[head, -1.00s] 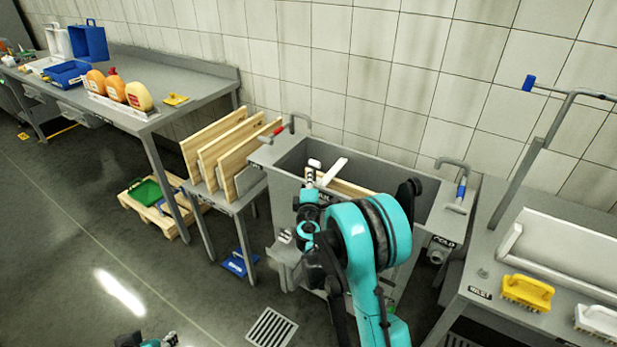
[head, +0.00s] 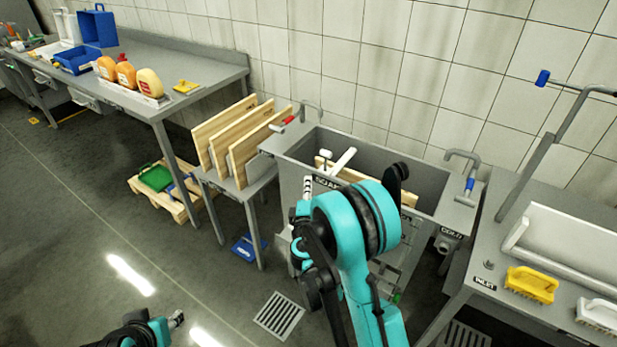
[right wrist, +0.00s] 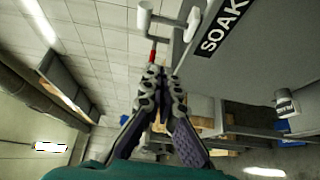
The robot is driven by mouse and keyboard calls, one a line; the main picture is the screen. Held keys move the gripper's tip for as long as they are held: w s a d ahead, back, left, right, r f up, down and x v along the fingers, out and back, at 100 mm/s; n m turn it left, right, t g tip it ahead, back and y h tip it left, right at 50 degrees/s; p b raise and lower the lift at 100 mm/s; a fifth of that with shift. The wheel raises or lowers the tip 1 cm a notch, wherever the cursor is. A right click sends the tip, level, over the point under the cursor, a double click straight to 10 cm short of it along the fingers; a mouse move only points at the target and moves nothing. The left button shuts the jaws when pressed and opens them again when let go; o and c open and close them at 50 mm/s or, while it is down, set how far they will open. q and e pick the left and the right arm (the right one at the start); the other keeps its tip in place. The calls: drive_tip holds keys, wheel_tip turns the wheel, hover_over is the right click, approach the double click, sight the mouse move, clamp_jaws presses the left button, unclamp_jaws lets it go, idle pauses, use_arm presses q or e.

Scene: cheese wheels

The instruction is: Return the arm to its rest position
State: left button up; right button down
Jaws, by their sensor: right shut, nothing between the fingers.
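My right arm stands in front of the sink in the head view. Its gripper (head: 307,187) is small and partly hidden by my own arm, near the sink's front left edge. In the right wrist view the two fingers (right wrist: 160,78) are together, with nothing between them. The sink's front with its "SOAK" label (right wrist: 222,28) is close beside them. My left gripper (head: 177,319) shows low in the head view, over the floor; its fingers are too small to judge.
The grey sink (head: 437,192) holds a wooden board (head: 345,173) and a white-handled thing (head: 342,160). A rack with several boards (head: 222,135) stands to its left. A counter (head: 545,215) with a yellow brush (head: 531,284) is on the right. Floor is open at front left.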

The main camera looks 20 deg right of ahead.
idle(0.5)
drive_tip(key=s+d+r+m+g, duration=0.2)
drive_tip(key=s+r+m+g, duration=0.1)
drive_tip(key=s+m, duration=0.25)
drive_tip(key=s+d+r+m+g, duration=0.1)
drive_tip(key=s+r+m+g, duration=0.25)
drive_tip(key=s, duration=0.35)
drive_tip(key=s+a+f+m+g+y, duration=0.1)
drive_tip(key=s+a+f+m+y, duration=0.1)
drive_tip(key=s, duration=0.7)
drive_tip(key=s+a+f+m+g+y, duration=0.2)
drive_tip(key=s+a+y, duration=0.2)
drive_tip(key=s+a, duration=0.3)
drive_tip(key=shift+s+a+m+y, duration=0.15)
drive_tip(key=shift+s+m+y, duration=0.2)
drive_tip(key=shift+s, duration=0.8)
